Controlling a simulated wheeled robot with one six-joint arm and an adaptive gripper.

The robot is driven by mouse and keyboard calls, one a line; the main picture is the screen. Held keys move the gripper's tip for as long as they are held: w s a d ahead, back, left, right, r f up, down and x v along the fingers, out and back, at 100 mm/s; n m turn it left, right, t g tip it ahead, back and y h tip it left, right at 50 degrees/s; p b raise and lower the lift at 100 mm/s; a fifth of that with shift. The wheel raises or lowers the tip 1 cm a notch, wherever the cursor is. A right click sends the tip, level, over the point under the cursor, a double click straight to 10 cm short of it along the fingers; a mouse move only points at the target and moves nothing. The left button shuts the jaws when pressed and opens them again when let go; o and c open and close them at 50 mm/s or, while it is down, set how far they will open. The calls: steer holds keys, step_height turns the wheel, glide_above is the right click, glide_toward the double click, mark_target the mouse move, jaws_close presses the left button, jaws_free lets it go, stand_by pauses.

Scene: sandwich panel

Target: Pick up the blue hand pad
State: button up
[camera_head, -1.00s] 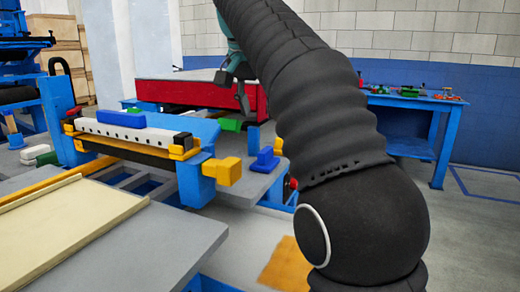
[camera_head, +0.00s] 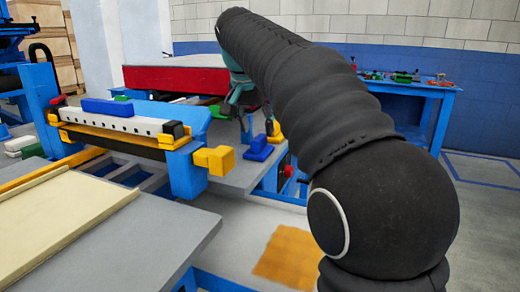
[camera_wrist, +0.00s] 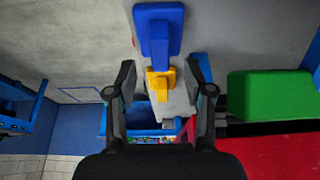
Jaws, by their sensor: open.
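The blue hand pad (camera_head: 258,148), a flat block with a raised grip, lies on a grey surface. In the wrist view the blue pad (camera_wrist: 156,32) is at top centre, beyond the fingertips. My gripper (camera_head: 242,112) hangs above the grey surface, just left of and behind the pad in the head view. In the wrist view my gripper (camera_wrist: 160,76) is open, its two black fingers apart with nothing held. A yellow pad (camera_head: 276,132) lies close behind the blue one; the yellow pad (camera_wrist: 161,84) shows between the fingers.
A green block (camera_wrist: 270,95) lies to the right in the wrist view, near a red-sided table (camera_head: 175,82). Another blue piece (camera_head: 108,105) sits on a white perforated bar (camera_head: 125,122). A yellow block (camera_head: 214,160) juts out left of the pad. A blue workbench (camera_head: 415,90) stands behind.

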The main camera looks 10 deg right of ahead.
mark_target(259, 138)
steer(key=shift+x, duration=2.1)
steer(key=shift+s+a, duration=0.1)
jaws_close()
steer(key=shift+r, duration=0.75)
step_height(259, 138, up, 3)
steer(key=shift+f, duration=0.2)
steer(key=s+d+r, duration=0.4)
steer(key=d+r, duration=0.2)
steer(key=d, duration=0.5)
steer(key=shift+r, duration=0.4)
steer(key=c, duration=0.9)
jaws_free()
